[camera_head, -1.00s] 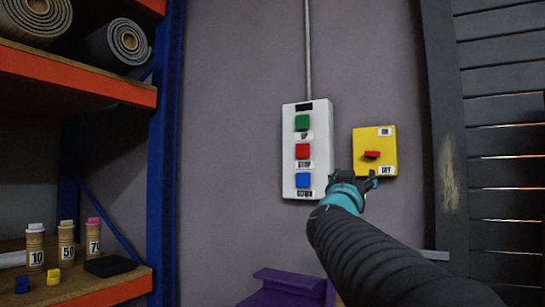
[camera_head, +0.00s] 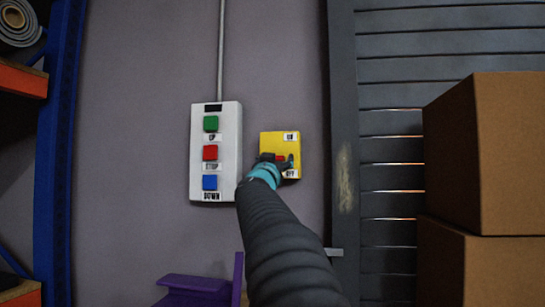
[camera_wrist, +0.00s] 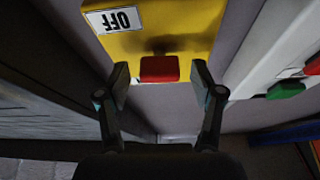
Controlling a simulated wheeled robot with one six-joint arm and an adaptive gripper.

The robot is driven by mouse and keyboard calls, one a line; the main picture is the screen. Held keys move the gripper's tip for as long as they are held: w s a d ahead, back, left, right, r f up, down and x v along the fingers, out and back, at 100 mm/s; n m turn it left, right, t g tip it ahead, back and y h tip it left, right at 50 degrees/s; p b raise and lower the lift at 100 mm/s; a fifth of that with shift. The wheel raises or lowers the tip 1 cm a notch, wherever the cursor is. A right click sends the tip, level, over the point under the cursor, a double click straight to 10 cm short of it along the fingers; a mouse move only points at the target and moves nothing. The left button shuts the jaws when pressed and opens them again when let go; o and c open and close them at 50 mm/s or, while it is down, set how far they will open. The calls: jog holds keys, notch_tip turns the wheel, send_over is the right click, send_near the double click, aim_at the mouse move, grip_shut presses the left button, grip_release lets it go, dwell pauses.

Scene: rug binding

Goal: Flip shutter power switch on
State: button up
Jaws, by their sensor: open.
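The shutter power switch is a yellow box (camera_head: 270,142) on the wall, labelled ON at the top and OFF at the bottom. It also shows in the wrist view (camera_wrist: 190,20), upside down. Its red lever (camera_wrist: 159,69) sits between my open fingers in the wrist view, with a gap on each side. My gripper (camera_head: 277,160) is in front of the box in the head view and covers most of the lever there. In the wrist view my gripper (camera_wrist: 160,88) is open and holds nothing. Whether the lever points to ON or OFF is hard to tell.
A white control panel (camera_head: 230,155) with green, red and blue buttons is just left of the switch. A slatted shutter (camera_head: 395,60) and stacked cardboard boxes (camera_head: 510,150) stand on the right. A purple object (camera_head: 195,285) is below, and a blue rack post (camera_head: 58,170) is at left.

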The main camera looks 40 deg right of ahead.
jog(key=shift+w+d+r, duration=0.15)
jog(key=shift+w+d, duration=0.15)
jog(key=shift+d, duration=0.1)
jog(key=c, duration=1.1)
jog(key=shift+c, duration=0.2)
jog(key=shift+m+g, duration=0.3)
jog(key=shift+m, duration=0.2)
jog(key=m+g, duration=0.1)
jog(key=m, duration=0.1)
jog(key=m+g+h, duration=0.1)
jog(key=m, duration=0.2)
jog(key=shift+a+h, duration=0.1)
jog(key=shift+h, duration=0.2)
jog(key=shift+m+g, duration=1.4)
jog(key=shift+m, duration=1.2)
